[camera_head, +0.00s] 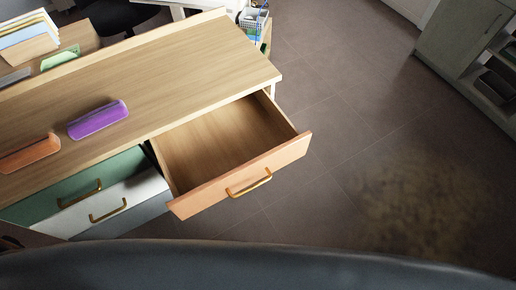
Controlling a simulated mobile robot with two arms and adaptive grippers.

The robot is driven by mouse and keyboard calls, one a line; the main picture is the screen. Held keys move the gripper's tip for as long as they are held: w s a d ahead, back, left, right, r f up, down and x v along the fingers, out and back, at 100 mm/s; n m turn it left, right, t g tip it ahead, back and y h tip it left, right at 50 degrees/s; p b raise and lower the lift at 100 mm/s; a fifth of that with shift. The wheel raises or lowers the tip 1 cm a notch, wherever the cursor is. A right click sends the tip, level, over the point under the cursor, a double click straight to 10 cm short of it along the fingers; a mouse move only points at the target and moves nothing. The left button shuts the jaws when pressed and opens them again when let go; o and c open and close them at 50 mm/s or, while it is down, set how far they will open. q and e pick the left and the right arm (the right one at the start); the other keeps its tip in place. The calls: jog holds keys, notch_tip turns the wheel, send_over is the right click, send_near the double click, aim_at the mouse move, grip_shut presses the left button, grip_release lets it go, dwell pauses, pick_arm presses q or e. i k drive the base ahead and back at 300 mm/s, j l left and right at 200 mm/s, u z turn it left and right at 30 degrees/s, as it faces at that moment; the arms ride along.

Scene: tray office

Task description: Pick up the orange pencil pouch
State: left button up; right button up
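The orange pencil pouch (29,153) lies on the wooden desktop at the left, near its front edge. Its left end is close to the picture's left edge. A purple pouch (98,119) of similar shape lies on the desktop to its right, apart from it. Neither of my grippers shows clearly in the head view. A small dark shape at the lower left edge is too little to identify.
An open, empty drawer (240,184) juts out from the cabinet below the desktop (185,70). Papers and files stand at the back left.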

aim_at(38, 148)
jog(key=u, duration=2.05)
